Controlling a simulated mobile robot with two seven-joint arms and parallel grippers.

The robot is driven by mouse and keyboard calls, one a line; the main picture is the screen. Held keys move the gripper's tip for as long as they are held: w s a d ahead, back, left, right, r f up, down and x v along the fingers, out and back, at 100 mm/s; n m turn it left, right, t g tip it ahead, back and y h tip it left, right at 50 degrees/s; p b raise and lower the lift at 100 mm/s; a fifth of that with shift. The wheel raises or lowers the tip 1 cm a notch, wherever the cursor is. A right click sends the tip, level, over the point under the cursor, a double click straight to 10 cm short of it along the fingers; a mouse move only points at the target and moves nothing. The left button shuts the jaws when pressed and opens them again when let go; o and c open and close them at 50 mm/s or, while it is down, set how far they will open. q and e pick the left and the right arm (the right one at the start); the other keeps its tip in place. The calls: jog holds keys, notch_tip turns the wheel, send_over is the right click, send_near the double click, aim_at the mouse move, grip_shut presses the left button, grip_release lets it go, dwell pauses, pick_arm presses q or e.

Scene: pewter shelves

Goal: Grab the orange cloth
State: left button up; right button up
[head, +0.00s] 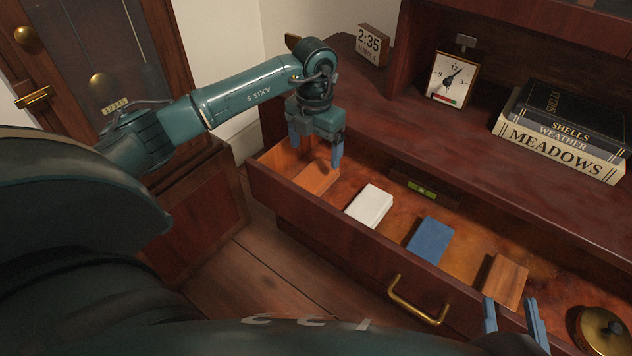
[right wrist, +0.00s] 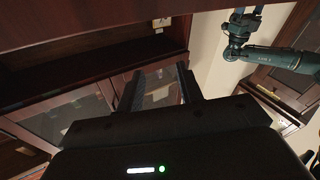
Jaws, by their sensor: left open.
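An open drawer (head: 345,230) in the head view holds a row of flat pieces. At its left end lies an orange-brown flat piece (head: 318,179); whether it is the orange cloth or wood is hard to tell. My left gripper (head: 316,152) points down just above it, open and empty, its fingers partly in front of the drawer's left end. A similar orange-brown piece (head: 505,282) with a striped surface lies near the right end. My right gripper (head: 513,312) is open and empty near the drawer's right front; its parted fingers also show in the right wrist view (right wrist: 160,90).
Between them lie a white piece (head: 370,205) and a blue piece (head: 430,239). A small green-marked level (head: 422,190) sits behind. A round brass object (head: 603,330) is at far right. The drawer front has a brass handle (head: 418,306).

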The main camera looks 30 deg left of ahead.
aim_at(315, 174)
pick_arm(q)
notch_tip(315, 174, down, 7)
jog(key=shift+s+d+r+b, duration=0.15)
jog(key=shift+r+b, duration=0.05)
jog(key=shift+b, duration=1)
jog(key=c, duration=1.1)
